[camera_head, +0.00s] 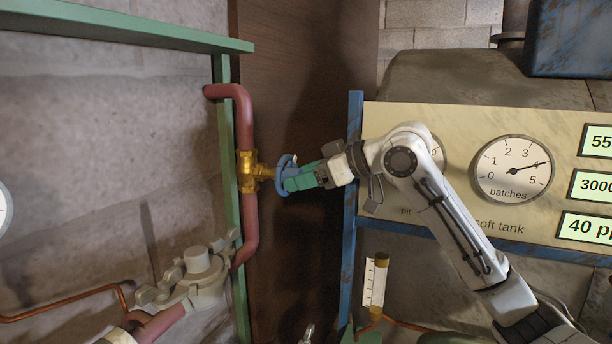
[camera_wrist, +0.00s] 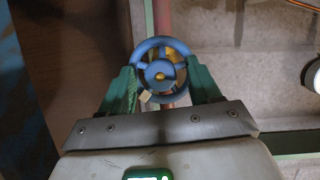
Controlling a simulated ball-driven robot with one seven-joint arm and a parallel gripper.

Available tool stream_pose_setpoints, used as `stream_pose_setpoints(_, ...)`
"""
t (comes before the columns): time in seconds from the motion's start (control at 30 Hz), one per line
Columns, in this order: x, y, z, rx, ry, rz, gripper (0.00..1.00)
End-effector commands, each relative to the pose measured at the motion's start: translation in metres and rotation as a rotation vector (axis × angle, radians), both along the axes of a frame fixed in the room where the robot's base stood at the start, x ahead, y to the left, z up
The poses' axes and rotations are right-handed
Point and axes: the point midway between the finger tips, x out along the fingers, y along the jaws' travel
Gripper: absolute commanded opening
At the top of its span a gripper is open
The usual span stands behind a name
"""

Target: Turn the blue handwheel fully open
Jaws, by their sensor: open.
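The blue handwheel (camera_head: 282,175) sits on a brass valve (camera_head: 249,171) in a red vertical pipe (camera_head: 243,108). My gripper (camera_head: 288,182) reaches it from the right, its green fingers at the wheel's rim. The green fingers of my gripper (camera_wrist: 161,90) are open, one on each side of the wheel's lower half. I cannot tell whether they touch the rim. A small pale tab shows at the wheel's lower left.
A green frame (camera_head: 226,130) runs beside the pipe. A grey valve (camera_head: 196,273) stands lower left. The cream gauge panel (camera_head: 460,135) and its blue post (camera_head: 352,200) are right of the wheel, behind my arm. A sight tube (camera_head: 379,285) is below.

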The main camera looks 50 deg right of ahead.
Motion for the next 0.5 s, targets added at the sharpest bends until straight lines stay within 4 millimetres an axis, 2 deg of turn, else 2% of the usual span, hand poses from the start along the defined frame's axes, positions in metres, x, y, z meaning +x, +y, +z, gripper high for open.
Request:
stream_pose_setpoints(0.07,-0.0001,0.0,0.0,0.0,0.0,0.0,0.59)
stream_pose_setpoints(0.5,-0.0003,-0.0001,0.0002,0.0,0.0,0.0,0.17)
